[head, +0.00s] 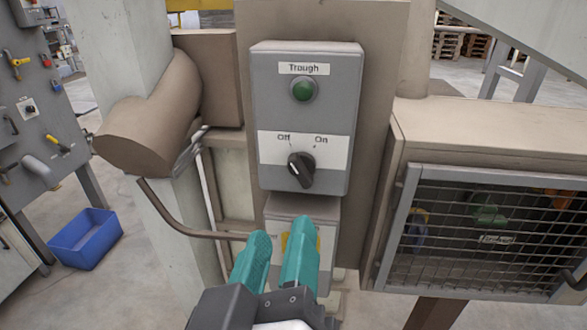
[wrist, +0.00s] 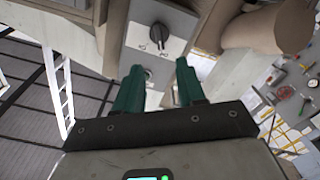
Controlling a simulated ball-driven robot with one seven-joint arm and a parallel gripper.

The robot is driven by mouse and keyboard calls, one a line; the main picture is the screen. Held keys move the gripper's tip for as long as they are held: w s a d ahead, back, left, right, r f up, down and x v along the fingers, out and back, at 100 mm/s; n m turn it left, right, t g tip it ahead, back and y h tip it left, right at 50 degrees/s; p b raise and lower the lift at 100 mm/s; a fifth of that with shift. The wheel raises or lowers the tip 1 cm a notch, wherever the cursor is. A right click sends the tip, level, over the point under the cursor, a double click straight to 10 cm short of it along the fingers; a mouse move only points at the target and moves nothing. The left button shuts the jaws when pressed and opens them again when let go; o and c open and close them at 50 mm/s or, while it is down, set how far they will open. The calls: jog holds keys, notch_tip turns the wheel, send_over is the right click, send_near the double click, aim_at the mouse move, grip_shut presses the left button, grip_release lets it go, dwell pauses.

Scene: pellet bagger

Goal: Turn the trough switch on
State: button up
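The trough switch is a black rotary knob (head: 301,168) on a grey box (head: 260,105) labelled "Trough", with "Off" at upper left and "On" at upper right. The knob's grip slants, its upper end leaning left toward "Off". A green round lamp or button (head: 303,89) sits above it. My gripper (head: 280,232) has teal fingers, apart and empty, below the knob and in front of a lower box. In the wrist view my gripper (wrist: 160,66) is also open, and the knob (wrist: 158,33) shows beyond the fingertips, touching neither finger.
The lower grey box (head: 292,207) with a yellow mark is partly hidden by my fingers. A mesh-fronted cabinet (head: 480,143) stands right. A thick beige pipe (head: 155,115) and thin bent tube (head: 190,228) are left. A blue bin (head: 87,238) sits on the floor.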

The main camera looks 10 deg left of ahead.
aim_at(297, 173)
jog(key=w, duration=0.5)
jog(key=w+p, duration=0.1)
jog(key=w, duration=0.4)
jog(key=shift+w+d, duration=0.2)
jog(key=shift+w, duration=0.15)
jog(key=shift+c, duration=0.4)
grip_shut()
